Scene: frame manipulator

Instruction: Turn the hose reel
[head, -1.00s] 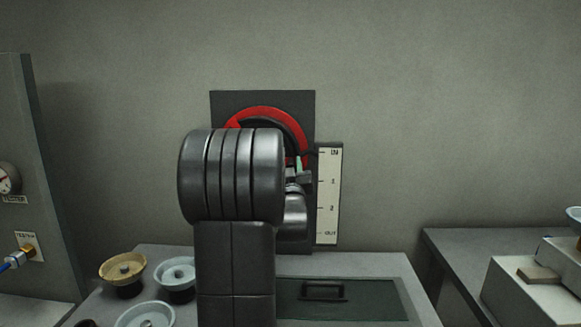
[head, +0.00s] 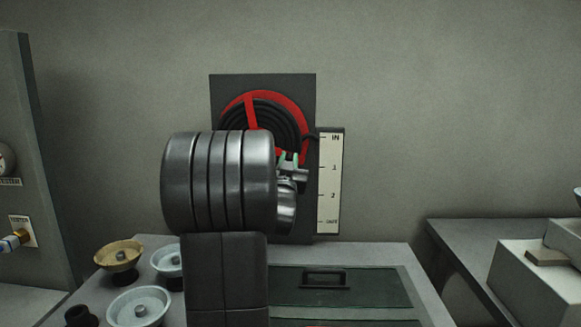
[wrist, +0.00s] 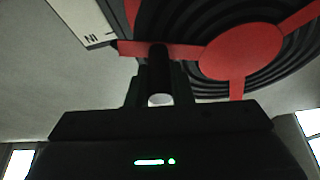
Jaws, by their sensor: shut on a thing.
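The hose reel (head: 293,106) is a red ring with red spokes around a coiled black hose, on a dark wall plate (head: 225,84). My arm hides its lower left part in the head view. In the wrist view its red hub (wrist: 240,52) and spokes show at the upper right. My gripper (head: 291,162) is at the reel's lower right edge. In the wrist view, my gripper (wrist: 158,84) is shut on a dark round handle (wrist: 159,62) at the outer end of a red spoke.
A white scale (head: 328,180) marked IN, 1, 2 and OUT stands right of the reel, close to my gripper. Several bowls (head: 140,306) sit on the bench at lower left. A dark lid with a handle (head: 325,279) lies below the reel. Another bench (head: 450,240) is at right.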

